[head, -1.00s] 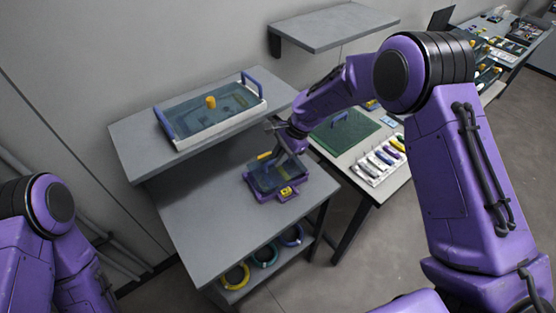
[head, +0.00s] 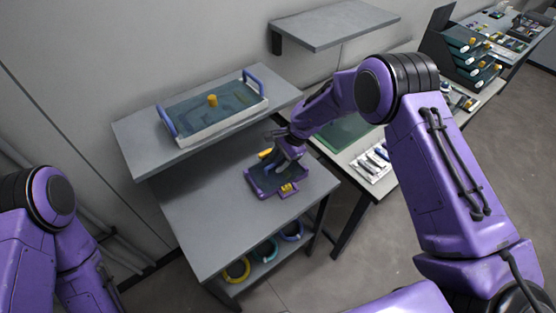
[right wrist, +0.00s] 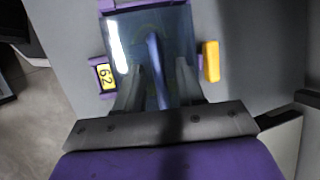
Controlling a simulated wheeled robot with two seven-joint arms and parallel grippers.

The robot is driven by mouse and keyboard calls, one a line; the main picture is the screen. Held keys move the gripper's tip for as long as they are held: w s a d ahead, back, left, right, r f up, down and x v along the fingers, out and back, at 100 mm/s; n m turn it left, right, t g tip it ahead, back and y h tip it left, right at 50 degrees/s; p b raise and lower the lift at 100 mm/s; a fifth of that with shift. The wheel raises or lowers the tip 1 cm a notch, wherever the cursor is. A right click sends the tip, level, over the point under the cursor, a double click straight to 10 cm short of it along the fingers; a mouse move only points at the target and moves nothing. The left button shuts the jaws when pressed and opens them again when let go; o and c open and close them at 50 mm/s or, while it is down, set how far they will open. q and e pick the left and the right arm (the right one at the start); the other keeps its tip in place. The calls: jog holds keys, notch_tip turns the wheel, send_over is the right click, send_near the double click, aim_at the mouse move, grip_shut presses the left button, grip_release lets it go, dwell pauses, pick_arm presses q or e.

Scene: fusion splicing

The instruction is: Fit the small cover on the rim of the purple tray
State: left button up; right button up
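The purple tray (head: 262,193) sits on the lower grey bench, with a yellow tag (head: 287,188) on its near side. The small cover (right wrist: 123,30), a dark see-through panel with a blue-purple bar handle (right wrist: 153,50), lies over the tray. It looks about flat, but I cannot tell whether its edges sit fully on the rim. My right gripper (right wrist: 158,65) is just above the cover; its fingers stand apart on either side of the handle, with visible gaps. It also shows over the tray in the head view (head: 291,160). My left gripper is out of view.
A yellow block (right wrist: 211,61) is at the tray's side. A larger white tray (head: 225,121) with blue handles stands on the raised shelf (head: 150,160). Coloured rings (head: 237,270) lie under the bench. A side table with a green mat (head: 340,131) is at right. The bench front is clear.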

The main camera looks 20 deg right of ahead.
jog(key=shift+r, duration=0.25)
jog(key=b+v, duration=0.1)
jog(key=v, duration=1)
jog(key=shift+r+b, duration=0.4)
jog(key=shift+d, duration=0.15)
